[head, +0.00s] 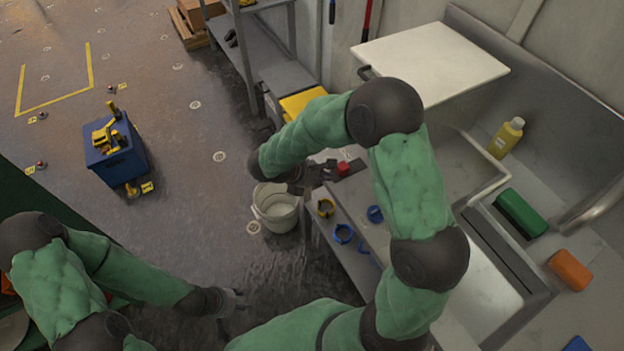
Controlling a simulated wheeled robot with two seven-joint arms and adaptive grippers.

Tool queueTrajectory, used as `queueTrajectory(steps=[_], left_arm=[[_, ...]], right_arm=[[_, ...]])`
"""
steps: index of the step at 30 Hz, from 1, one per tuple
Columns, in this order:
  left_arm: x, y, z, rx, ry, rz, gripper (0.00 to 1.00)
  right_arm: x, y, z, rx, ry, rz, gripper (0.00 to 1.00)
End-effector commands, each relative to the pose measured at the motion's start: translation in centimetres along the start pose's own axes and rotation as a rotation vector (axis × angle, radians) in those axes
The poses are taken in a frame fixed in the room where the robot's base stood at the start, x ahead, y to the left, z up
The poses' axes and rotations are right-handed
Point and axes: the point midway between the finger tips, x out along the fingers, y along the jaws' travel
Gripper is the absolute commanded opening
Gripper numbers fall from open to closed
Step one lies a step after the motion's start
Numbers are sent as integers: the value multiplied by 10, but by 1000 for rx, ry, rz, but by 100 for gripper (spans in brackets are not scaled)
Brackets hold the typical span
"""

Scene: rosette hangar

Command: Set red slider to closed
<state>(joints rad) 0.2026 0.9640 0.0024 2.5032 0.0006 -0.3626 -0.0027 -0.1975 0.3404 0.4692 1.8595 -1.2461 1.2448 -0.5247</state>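The red slider (343,168) is a small red block on a dark strip at the left edge of the sink counter. My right gripper (314,178) is dark and reaches over the counter's left edge, close to the left of the red block. Whether it touches the block, and how far its fingers are apart, I cannot tell. My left gripper (238,302) hangs low at the bottom of the view, over the floor and away from the slider. Its fingers are small and dark, and their opening is unclear.
A white bucket (275,208) stands on the floor below my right gripper. A yellow bottle (507,138), a green block (521,213) and an orange block (570,270) are around the sink. A blue box (125,160) stands on open floor.

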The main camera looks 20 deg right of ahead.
Motion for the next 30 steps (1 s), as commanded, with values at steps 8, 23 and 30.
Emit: queueTrajectory(steps=[8, 23, 30], left_arm=[[3, -1, 0, 0, 0, 0, 40], [-1, 0, 0, 0, 0, 0, 40], [-3, 1, 0, 0, 0, 0, 40]], right_arm=[[11, 0, 12, -1, 0, -1, 0], [29, -1, 30, 3, 1, -4, 0], [51, 0, 52, 1, 0, -1, 0]])
